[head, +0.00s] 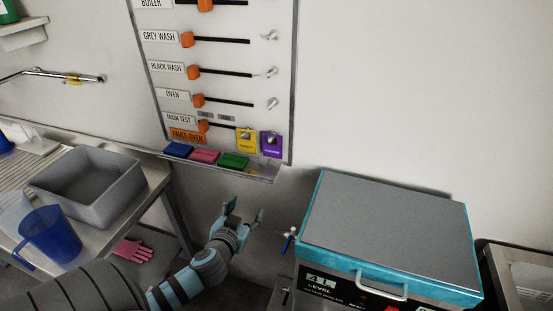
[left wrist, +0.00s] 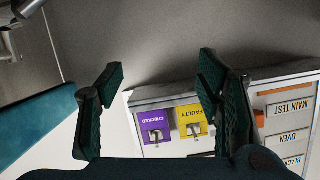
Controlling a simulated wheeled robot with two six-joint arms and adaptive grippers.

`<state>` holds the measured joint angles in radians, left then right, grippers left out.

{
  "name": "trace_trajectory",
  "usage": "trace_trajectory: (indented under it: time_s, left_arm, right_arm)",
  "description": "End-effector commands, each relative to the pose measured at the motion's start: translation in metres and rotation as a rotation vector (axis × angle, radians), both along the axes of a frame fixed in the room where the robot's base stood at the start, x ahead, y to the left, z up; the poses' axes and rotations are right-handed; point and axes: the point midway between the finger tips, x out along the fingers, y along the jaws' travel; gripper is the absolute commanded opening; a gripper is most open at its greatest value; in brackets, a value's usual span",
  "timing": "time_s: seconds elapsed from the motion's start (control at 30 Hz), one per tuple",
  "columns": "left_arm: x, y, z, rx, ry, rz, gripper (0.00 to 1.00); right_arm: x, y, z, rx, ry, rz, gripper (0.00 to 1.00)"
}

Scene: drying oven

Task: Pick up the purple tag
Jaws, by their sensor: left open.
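The purple tag (head: 271,144) hangs at the lower right corner of the wall board, to the right of a yellow tag (head: 246,141). In the left wrist view the purple tag (left wrist: 154,126) reads "CHECKED" and shows between the fingers, with the yellow "FAULTY" tag (left wrist: 190,121) beside it, close to one finger in the picture. My left gripper (head: 243,210) is open and empty, below the board's ledge and apart from the tags. It also shows in the left wrist view (left wrist: 160,80). My right gripper is not in view.
The board's ledge (head: 225,167) holds blue, pink and green blocks. A teal-edged water boiler (head: 385,225) stands to the right of my left gripper. A grey basin (head: 88,186) and a blue jug (head: 50,234) are at the left. The wall right of the board is bare.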

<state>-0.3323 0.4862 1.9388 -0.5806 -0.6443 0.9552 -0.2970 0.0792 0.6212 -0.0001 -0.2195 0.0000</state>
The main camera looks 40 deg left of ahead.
Motion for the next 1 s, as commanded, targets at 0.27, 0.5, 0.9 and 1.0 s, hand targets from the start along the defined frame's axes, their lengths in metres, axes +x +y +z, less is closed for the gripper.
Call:
trace_trajectory:
  time_s: [0.27, 0.5, 0.9, 1.0]
  left_arm:
    - [0.027, -0.023, 0.135, -0.049, -0.362, -0.038, 0.60]
    - [0.085, -0.003, 0.136, -0.051, -0.358, -0.038, 0.60]
    - [0.143, 0.018, 0.142, -0.051, -0.355, -0.040, 0.60]
    - [0.145, 0.018, 0.141, -0.051, -0.354, -0.042, 0.60]
  right_arm:
    - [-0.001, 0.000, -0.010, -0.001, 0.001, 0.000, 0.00]
    - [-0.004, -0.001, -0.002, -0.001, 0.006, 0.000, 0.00]
    - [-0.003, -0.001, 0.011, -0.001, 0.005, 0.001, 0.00]
    - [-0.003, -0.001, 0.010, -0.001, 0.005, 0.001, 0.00]
